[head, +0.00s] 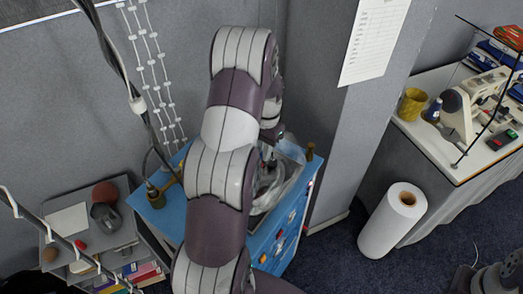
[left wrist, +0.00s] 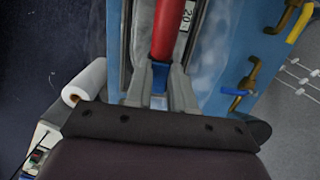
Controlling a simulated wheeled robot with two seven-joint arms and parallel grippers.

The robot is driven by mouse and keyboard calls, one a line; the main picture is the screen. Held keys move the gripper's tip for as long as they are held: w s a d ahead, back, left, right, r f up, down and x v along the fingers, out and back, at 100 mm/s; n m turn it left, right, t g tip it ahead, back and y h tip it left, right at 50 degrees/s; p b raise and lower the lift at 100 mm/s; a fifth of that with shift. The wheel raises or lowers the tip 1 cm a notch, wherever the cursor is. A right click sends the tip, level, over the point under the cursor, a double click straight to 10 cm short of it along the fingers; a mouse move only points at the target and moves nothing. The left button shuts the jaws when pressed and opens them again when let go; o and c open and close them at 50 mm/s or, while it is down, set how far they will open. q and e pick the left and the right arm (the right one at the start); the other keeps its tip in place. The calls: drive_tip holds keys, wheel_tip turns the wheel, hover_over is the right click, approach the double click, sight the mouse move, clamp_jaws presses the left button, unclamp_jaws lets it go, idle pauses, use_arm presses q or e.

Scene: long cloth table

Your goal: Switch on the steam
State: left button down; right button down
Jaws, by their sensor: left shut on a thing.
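A blue cabinet (head: 172,214) stands below my left arm in the head view, and its blue top (left wrist: 222,50) fills much of the left wrist view. My left gripper (left wrist: 158,78) is shut on a red rod-like part with a blue lower section (left wrist: 166,30). In the head view my arm hides most of this gripper and what it holds. Brass valves sit on the blue surface to the right in the left wrist view: one with a yellow handle (left wrist: 299,23), one with a blue handle (left wrist: 235,92). No steam shows.
A white roll (head: 392,220) stands on the floor at the right, beside a table with a sewing machine (head: 466,108). A grey pillar (head: 345,130) rises behind the cabinet's right side. Cables hang at the upper left.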

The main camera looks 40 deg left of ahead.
use_arm(q)
drive_tip(key=shift+w+g, duration=0.25)
drive_tip(key=shift+g, duration=0.55)
drive_tip(key=c, duration=1)
unclamp_jaws()
drive_tip(key=shift+o, duration=0.2)
